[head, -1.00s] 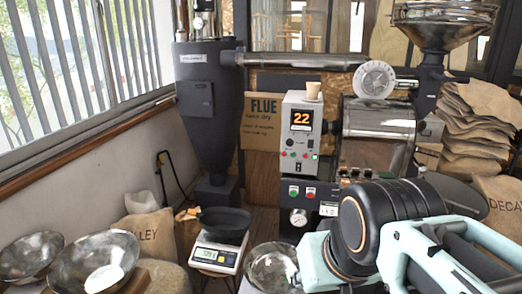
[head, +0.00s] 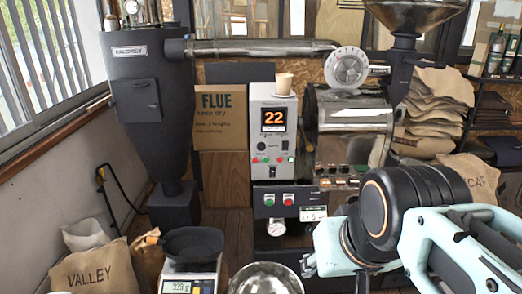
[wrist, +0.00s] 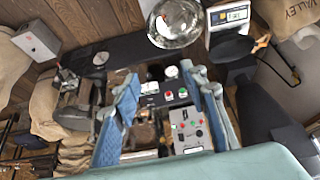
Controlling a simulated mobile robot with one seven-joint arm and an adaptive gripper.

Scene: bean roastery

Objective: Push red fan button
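The grey control box (head: 273,140) on the roaster shows an orange "22". On the dark panel below it, a red button (head: 288,199) sits right of a green button (head: 269,199); their labels are too small to read. The wrist view shows these upside down, the red button (wrist: 182,92) beside the green button (wrist: 168,95). A row of small red and green buttons or lights (head: 267,160) is on the grey box. My gripper (wrist: 163,80) is open and empty; its blue fingers stand either side of the panel in the wrist view, apparently short of it.
A paper cup (head: 283,83) stands on the control box. A gauge (head: 276,228) is below the buttons. A scale (head: 190,277) with a dark pan and a metal bowl (head: 266,280) are in front. The roaster drum (head: 350,112) is at right. A Valley sack (head: 95,272) stands left.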

